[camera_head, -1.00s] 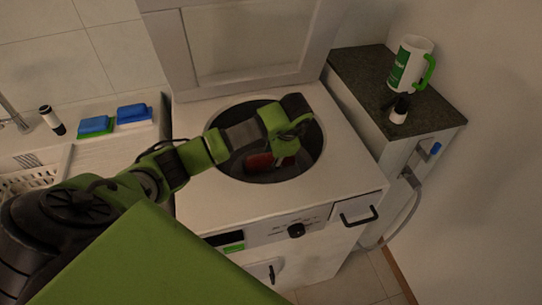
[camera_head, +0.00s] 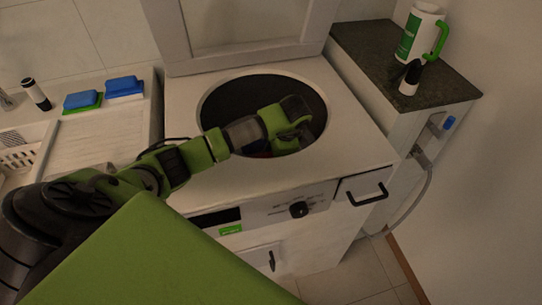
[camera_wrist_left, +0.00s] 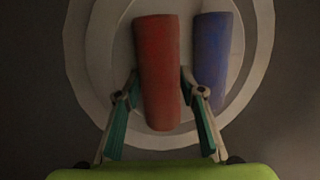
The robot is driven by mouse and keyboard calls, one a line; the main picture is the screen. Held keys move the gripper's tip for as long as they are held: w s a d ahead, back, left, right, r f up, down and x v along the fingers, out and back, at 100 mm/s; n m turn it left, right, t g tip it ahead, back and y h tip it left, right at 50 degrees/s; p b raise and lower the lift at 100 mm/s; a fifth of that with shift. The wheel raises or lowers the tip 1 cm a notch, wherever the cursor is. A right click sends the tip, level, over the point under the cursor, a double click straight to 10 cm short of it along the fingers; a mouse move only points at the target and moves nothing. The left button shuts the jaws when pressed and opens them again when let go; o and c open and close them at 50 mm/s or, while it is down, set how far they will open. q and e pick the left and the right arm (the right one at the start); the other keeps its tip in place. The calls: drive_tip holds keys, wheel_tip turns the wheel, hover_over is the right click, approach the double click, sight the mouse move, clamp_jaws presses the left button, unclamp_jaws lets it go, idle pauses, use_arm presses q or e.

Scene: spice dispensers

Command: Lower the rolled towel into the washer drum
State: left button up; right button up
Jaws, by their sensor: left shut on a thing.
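In the left wrist view, a red rolled towel (camera_wrist_left: 158,75) is between the fingers of my left gripper (camera_wrist_left: 160,103), which is shut on it. A blue rolled towel (camera_wrist_left: 213,60) lies beside it on the right, against the pale ringed inside of the drum (camera_wrist_left: 100,55). In the head view, my left arm reaches over the top-loading washer (camera_head: 240,187), and the left gripper (camera_head: 288,140) is at the round drum opening (camera_head: 235,95). Only a sliver of the red towel shows beneath the arm; the fingertips are hidden. My right gripper is not in view.
The raised lid (camera_head: 245,30) stands behind the opening. A dark counter (camera_head: 365,45) at right holds a white and green jug (camera_head: 418,38) and a small dark-topped bottle (camera_head: 408,82). Sponges (camera_head: 125,88) and a bottle (camera_head: 36,95) stand at left.

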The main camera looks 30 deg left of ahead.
use_arm(q)
drive_tip(key=shift+f, duration=0.15)
drive_tip(key=o, duration=1.4)
drive_tip(key=shift+c, duration=0.2)
drive_tip(key=v, duration=0.7)
drive_tip(key=shift+d+r, duration=0.1)
drive_tip(key=shift+r, duration=0.15)
